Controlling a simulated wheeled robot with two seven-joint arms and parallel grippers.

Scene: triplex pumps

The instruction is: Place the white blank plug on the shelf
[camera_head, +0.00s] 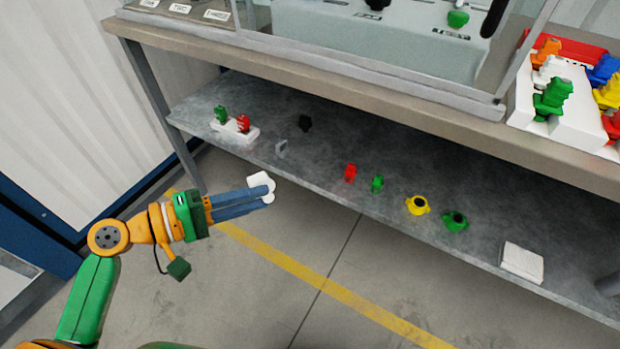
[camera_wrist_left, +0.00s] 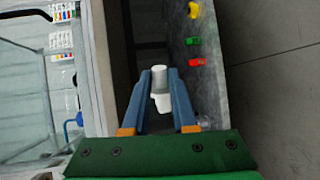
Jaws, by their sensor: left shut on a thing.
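The white blank plug (camera_head: 259,180) is held between the blue fingers of my left gripper (camera_head: 266,191), at the front edge of the lower grey shelf (camera_head: 325,160) in the head view. Part of the plug is hidden by the fingers. In the left wrist view, the plug (camera_wrist_left: 158,84) sits between the two fingertips of the left gripper (camera_wrist_left: 160,82), with its ends showing. I cannot tell its exact height relative to the shelf. My right gripper is not in view.
On the shelf are a white holder (camera_head: 236,134) with green and red pieces, a black piece (camera_head: 305,122), a red piece (camera_head: 350,172), a small green piece (camera_head: 377,183), a yellow piece (camera_head: 417,205), a green piece (camera_head: 455,221) and a white block (camera_head: 523,262).

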